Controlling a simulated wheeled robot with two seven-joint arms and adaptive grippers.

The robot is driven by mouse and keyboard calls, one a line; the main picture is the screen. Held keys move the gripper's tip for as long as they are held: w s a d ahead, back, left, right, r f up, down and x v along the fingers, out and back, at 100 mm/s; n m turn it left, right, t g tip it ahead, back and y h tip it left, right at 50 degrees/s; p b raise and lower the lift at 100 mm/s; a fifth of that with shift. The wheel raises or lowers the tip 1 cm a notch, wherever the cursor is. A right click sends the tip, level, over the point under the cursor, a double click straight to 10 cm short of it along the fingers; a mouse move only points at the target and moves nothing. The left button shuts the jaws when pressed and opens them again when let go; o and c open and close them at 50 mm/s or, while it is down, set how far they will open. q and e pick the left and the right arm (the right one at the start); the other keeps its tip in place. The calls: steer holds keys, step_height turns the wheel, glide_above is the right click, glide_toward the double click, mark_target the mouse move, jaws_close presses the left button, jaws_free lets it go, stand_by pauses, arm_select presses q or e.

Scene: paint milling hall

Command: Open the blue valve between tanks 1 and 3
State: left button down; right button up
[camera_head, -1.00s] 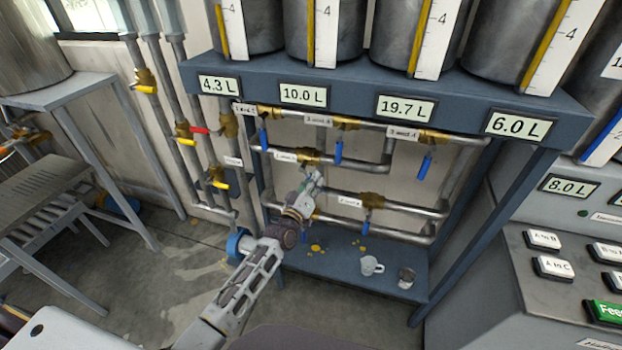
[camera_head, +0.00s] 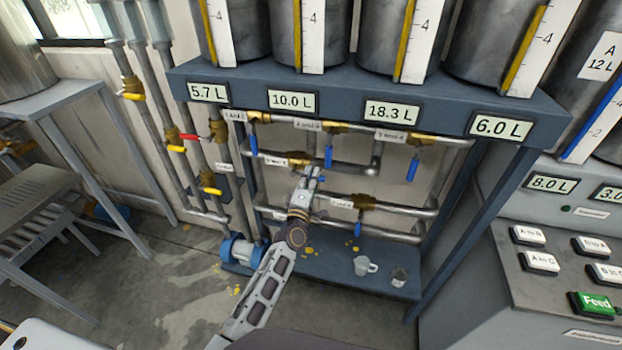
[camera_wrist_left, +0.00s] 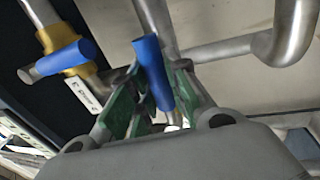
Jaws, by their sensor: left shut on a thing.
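The valve between tanks 1 and 3 is on the middle pipe, with a brass body (camera_head: 299,159) beside a white tag (camera_head: 271,158). My left gripper (camera_head: 313,174) is at this valve and partly covers its handle. In the wrist view the green-padded fingers (camera_wrist_left: 150,100) are shut on a blue handle (camera_wrist_left: 153,72), which lies roughly along the pipe behind it. The display under the first tank (camera_head: 208,92) reads 5.7 L and the one under the third tank (camera_head: 391,111) reads 18.3 L. My right gripper is out of view.
Other blue handles hang from the upper pipe (camera_head: 412,167) and the lower pipe (camera_head: 357,229). A mug (camera_head: 364,265) and a dark cup (camera_head: 400,276) stand on the low shelf. A button console (camera_head: 560,260) is at the right.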

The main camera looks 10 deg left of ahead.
arm_select(q)
steer(key=shift+r+n, duration=0.2)
steer(key=shift+n, duration=0.2)
steer(key=c, duration=1.3)
jaws_free()
steer(key=shift+c, duration=0.2)
steer(key=s+f, duration=0.2)
steer(key=s, duration=0.9)
steer(key=shift+s+a+f, duration=0.15)
steer(key=shift+s+a, duration=0.05)
steer(key=shift+s, duration=0.2)
